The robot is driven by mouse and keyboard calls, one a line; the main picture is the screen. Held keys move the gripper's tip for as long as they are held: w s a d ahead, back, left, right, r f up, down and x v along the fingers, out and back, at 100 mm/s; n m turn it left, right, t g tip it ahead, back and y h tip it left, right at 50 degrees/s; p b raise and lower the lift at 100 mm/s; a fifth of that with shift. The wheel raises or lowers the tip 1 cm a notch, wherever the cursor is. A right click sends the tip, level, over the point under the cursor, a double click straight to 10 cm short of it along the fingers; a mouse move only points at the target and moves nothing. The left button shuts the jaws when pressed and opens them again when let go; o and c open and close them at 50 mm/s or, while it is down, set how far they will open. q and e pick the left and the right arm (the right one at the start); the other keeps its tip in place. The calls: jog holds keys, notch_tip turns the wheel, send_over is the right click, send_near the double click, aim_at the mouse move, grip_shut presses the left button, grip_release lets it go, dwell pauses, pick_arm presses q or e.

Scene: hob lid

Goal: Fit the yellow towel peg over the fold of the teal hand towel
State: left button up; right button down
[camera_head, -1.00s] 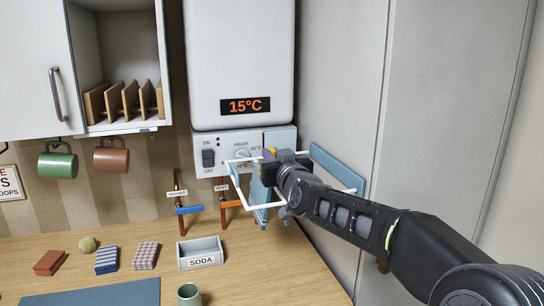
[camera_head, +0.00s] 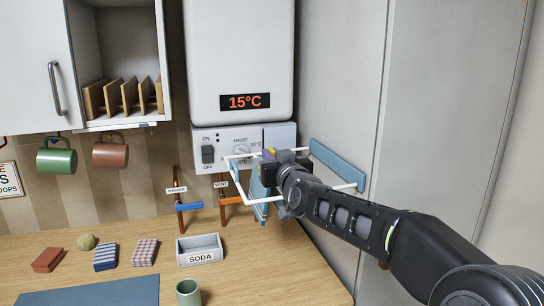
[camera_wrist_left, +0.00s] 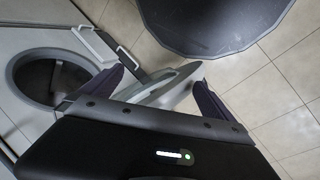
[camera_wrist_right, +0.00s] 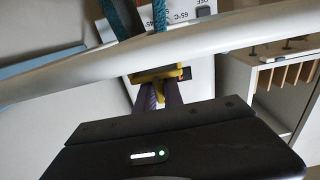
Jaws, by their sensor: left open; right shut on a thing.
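The yellow towel peg (camera_wrist_right: 157,76) is between the finger ends of my right gripper (camera_wrist_right: 158,88), which is shut on it. In the head view, a small bit of yellow peg (camera_head: 268,153) shows at the tip of my right gripper (camera_head: 272,158), by the upper bar of the white rail. The teal hand towel (camera_head: 260,205) hangs from the rail, partly behind my gripper. In the right wrist view, teal cloth (camera_wrist_right: 159,14) shows beyond the rail. I cannot tell whether the peg touches its fold. My left gripper (camera_wrist_left: 152,88) is open and empty.
The white rail (camera_wrist_right: 215,48) crosses close in front of my right fingers; its blue backing board (camera_head: 337,163) is on the right-hand wall. A boiler (camera_head: 240,50) hangs behind.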

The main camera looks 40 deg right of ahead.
aim_at(272, 148)
pick_arm(q)
jog(key=shift+w+d, duration=0.1)
jog(key=shift+w, duration=0.2)
pick_arm(e)
jog(key=c, duration=1.4)
grip_release()
pick_arm(q)
jog(key=shift+w+r, duration=0.1)
jog(key=shift+r, duration=0.15)
pick_arm(e)
jog(key=shift+r, duration=0.2)
jog(key=shift+r+p, duration=1.2)
jog(key=shift+r, duration=0.05)
pick_arm(q)
jog(key=shift+r+p, duration=1.75)
jog(key=shift+r, duration=1)
pick_arm(e)
jog(key=shift+w+r, duration=0.1)
jog(key=shift+r, duration=1.95)
pick_arm(q)
jog(key=shift+s+f, duration=0.1)
jog(key=shift+s, duration=0.1)
